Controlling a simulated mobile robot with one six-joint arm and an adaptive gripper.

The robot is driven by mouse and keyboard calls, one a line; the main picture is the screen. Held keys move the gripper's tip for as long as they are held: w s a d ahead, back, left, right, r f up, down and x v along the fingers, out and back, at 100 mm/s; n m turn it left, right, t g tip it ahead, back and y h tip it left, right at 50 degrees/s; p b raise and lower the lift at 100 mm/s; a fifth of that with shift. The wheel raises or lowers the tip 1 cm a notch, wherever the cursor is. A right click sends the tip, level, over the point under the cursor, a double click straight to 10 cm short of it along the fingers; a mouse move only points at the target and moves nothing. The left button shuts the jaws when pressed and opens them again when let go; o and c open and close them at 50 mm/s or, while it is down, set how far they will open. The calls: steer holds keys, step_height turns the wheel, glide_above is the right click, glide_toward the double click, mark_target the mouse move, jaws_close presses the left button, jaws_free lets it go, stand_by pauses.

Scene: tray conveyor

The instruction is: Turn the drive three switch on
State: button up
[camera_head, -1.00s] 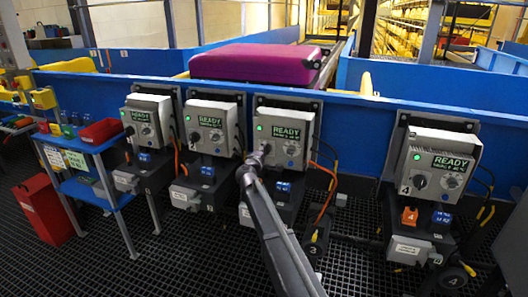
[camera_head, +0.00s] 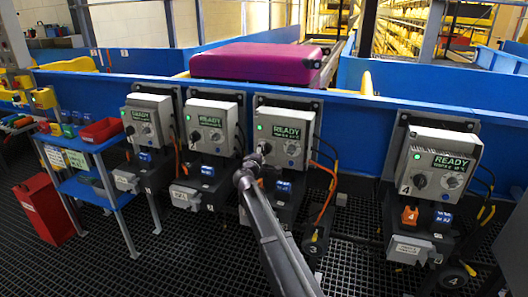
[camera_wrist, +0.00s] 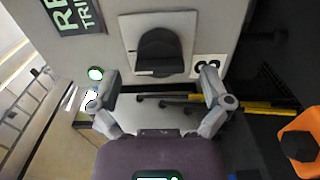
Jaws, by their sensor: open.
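The drive three box (camera_head: 285,138) is grey, with a green READY display and a lit green lamp. Its black rotary switch (camera_head: 265,148) is low on the left of the face, partly covered by my gripper (camera_head: 254,165). In the wrist view the switch (camera_wrist: 160,50) is a dark knob on a pale square plate. My gripper (camera_wrist: 160,78) is open and empty, one finger on each side, a little below the knob in the picture. The fingers appear apart from the knob; the exact depth gap cannot be told. A green lamp (camera_wrist: 95,73) shows beside the left finger.
Similar drive boxes stand to the left (camera_head: 212,127) and right (camera_head: 437,165) along the blue conveyor wall (camera_head: 360,108). Cables hang beside them. A magenta case (camera_head: 255,63) lies on the conveyor. An orange part (camera_wrist: 300,145) is at the wrist view's right.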

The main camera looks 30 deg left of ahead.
steer(key=s+d, duration=0.1)
steer(key=s, duration=0.8)
steer(key=shift+s, duration=0.3)
steer(key=shift+d, duration=0.1)
steer(key=w+d+f+m+g+h, duration=0.1)
steer(key=d+f+m+g+h, duration=0.25)
steer(key=d, duration=0.85)
steer(key=d+f+m+g+h, duration=0.2)
steer(key=d+f+m, duration=0.15)
steer(key=d, duration=0.85)
steer(key=w+d+f+m+g+h, duration=0.1)
steer(key=d+f+m+g+h, duration=0.2)
steer(key=d, duration=0.9)
steer(key=s+d+f+m+g+y, duration=0.1)
steer(key=s+d+f+m+g, duration=0.2)
steer(key=d, duration=0.5)
steer(key=s+d+f+m+g+y, duration=0.1)
steer(key=s+d+f+m+g, duration=0.15)
steer(key=s+d, duration=0.45)
steer(key=s+d+f+m+g+y, duration=0.3)
steer(key=s+d+m+g+y, duration=0.1)
steer(key=s+d, duration=0.6)
step_height(320, 180, up, 25)
steer(key=s+a+p, duration=0.1)
steer(key=p, duration=2.4)
steer(key=shift+s+a+r+p, duration=0.2)
steer(key=shift+a+p, duration=0.05)
steer(key=shift+p, duration=0.05)
